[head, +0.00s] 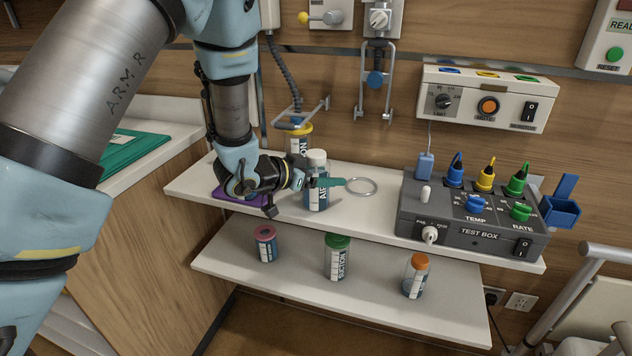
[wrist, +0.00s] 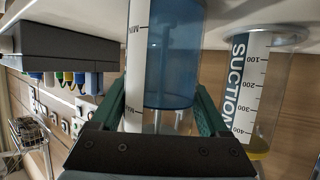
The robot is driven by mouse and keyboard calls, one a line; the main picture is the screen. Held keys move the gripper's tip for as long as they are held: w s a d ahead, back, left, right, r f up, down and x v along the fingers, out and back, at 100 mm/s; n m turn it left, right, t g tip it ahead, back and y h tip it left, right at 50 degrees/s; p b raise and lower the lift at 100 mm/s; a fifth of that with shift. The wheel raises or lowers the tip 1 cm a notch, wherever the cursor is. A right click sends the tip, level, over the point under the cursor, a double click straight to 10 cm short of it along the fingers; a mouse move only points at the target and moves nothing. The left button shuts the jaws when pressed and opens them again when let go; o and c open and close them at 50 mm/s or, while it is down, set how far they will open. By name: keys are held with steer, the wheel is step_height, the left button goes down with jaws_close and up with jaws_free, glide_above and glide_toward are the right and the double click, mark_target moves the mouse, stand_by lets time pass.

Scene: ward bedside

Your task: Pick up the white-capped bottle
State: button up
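The white-capped bottle (head: 317,198) stands upright on the upper shelf (head: 367,213), with its white cap at the top in the head view. My gripper (head: 325,182) is at the bottle's mid-height, with a green finger across its front. In the wrist view, which looks upside down, the bottle (wrist: 172,55) holds blue liquid and has MIN and MAX marks. My gripper's green fingers (wrist: 160,100) lie on both sides of it, close to its walls. Whether they press on it cannot be told. The cap is hidden in the wrist view.
A yellow-capped suction bottle (head: 298,142) stands just behind; it also shows in the wrist view (wrist: 262,85). A grey test box (head: 470,222) is to the right. On the lower shelf (head: 300,280) stand pink-capped (head: 265,245), green-capped (head: 337,260) and orange-capped (head: 415,277) bottles.

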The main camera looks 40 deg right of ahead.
steer(key=c, duration=1.1)
steer(key=shift+o, duration=0.2)
steer(key=shift+r, duration=0.15)
